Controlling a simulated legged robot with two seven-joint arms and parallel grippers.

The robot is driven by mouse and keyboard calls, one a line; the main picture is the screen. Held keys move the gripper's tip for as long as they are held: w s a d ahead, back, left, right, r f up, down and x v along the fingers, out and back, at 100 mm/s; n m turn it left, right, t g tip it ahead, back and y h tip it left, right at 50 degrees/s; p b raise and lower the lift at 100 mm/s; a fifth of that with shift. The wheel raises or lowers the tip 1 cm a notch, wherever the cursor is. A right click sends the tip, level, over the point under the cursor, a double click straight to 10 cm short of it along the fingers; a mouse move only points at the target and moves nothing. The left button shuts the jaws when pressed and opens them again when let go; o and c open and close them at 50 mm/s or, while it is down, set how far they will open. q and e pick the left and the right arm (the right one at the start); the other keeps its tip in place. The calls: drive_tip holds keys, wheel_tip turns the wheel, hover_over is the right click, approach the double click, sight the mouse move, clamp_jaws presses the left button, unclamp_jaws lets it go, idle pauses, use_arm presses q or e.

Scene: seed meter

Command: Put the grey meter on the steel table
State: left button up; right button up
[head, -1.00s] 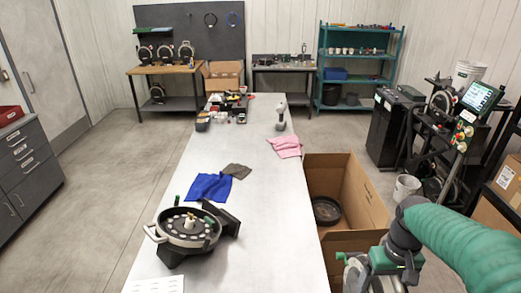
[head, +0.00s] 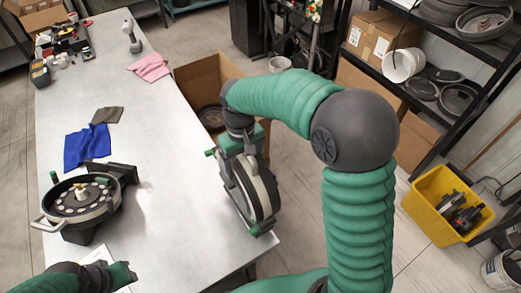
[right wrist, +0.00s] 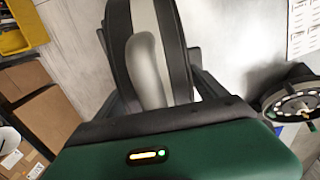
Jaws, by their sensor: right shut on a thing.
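The grey meter (head: 262,194), a round dark housing with a pale grey band, hangs on edge in my right gripper (head: 240,165) at the right edge of the steel table (head: 170,215). I cannot tell whether its lower rim touches the tabletop. In the right wrist view the meter (right wrist: 147,65) sits between the fingers, its pale band facing the camera. My left gripper (head: 122,274) is low at the table's near left, over a white sheet; its finger opening does not show clearly.
Another round meter (head: 80,200) with a pale handle sits on a black stand on the table. An open cardboard box (head: 190,83) stands beside the table. A yellow bin (head: 430,205) is at right. The table's middle is clear.

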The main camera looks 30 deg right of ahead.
sight(222, 176)
drive_tip(key=a, duration=0.2)
drive_tip(key=a+p, duration=0.1)
drive_tip(key=a, duration=0.1)
drive_tip(key=w+a+p, duration=0.1)
drive_tip(key=a, duration=0.1)
drive_tip(key=shift+a+r, duration=0.1)
drive_tip(key=shift+a, duration=0.2)
drive_tip(key=f, duration=0.1)
drive_tip(key=a+f+p, duration=0.1)
drive_tip(key=f+p, duration=0.1)
drive_tip(key=f, duration=0.1)
drive_tip(key=shift+w+a, duration=0.3)
drive_tip(key=shift+w, duration=0.05)
drive_tip(key=o, duration=1.8)
drive_tip(key=shift+s+d+f, duration=0.1)
drive_tip(key=shift+s+f, duration=0.05)
drive_tip(key=shift+c, duration=0.2)
drive_tip(key=shift+o, duration=1.2)
drive_tip(key=shift+s, duration=0.15)
